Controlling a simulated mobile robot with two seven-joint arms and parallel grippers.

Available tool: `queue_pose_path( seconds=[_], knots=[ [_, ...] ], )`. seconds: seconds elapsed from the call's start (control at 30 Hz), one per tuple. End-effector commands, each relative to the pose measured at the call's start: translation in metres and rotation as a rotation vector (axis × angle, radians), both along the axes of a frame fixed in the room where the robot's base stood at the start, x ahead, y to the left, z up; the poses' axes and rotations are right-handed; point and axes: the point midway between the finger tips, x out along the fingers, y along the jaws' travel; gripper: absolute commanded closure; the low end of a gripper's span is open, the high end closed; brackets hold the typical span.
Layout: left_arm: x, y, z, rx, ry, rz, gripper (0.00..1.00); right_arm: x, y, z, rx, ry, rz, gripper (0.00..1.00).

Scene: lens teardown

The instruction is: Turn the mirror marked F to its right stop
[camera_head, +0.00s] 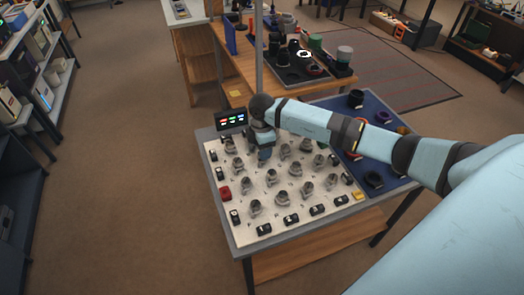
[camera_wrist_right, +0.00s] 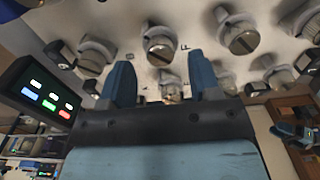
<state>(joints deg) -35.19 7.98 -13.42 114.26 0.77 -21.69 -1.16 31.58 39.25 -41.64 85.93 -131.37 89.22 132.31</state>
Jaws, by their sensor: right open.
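A pale board (camera_head: 238,223) carries rows of small grey round mirror mounts. In the right wrist view a letter F is printed on the board between two mounts, one on its left (camera_wrist_right: 160,46) and one on its right (camera_wrist_right: 238,36); I cannot tell for certain which it marks. My right gripper (camera_head: 264,156) is over the back of the board, near the display. In the right wrist view its two blue fingers (camera_wrist_right: 161,82) are apart, with another mount (camera_wrist_right: 170,88) showing in the gap, apparently beyond the fingertips. My left gripper is out of view.
A small display (camera_head: 231,119) with coloured readouts stands at the board's back left corner. Black blocks (camera_head: 264,229) line the board's edges, and a red button (camera_head: 225,193) is at left. A blue mat (camera_head: 392,174) with dark rings lies right, under my right arm.

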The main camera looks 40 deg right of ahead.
Motion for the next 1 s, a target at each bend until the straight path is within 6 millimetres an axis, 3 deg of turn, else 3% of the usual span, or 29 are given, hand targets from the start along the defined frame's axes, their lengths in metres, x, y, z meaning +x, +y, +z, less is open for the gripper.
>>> queue_pose_path(
  seconds=[0.3,0.5,1.0],
  knots=[
    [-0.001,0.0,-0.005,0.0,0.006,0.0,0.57,0.001,-0.001,0.074,0.0,-0.005,0.0,0.43],
    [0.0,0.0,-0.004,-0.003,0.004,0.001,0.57,0.001,-0.001,0.104,-0.001,-0.003,0.0,0.43],
    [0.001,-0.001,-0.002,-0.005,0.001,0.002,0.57,0.0,-0.001,0.114,0.0,-0.001,-0.001,0.43]
  ],
)
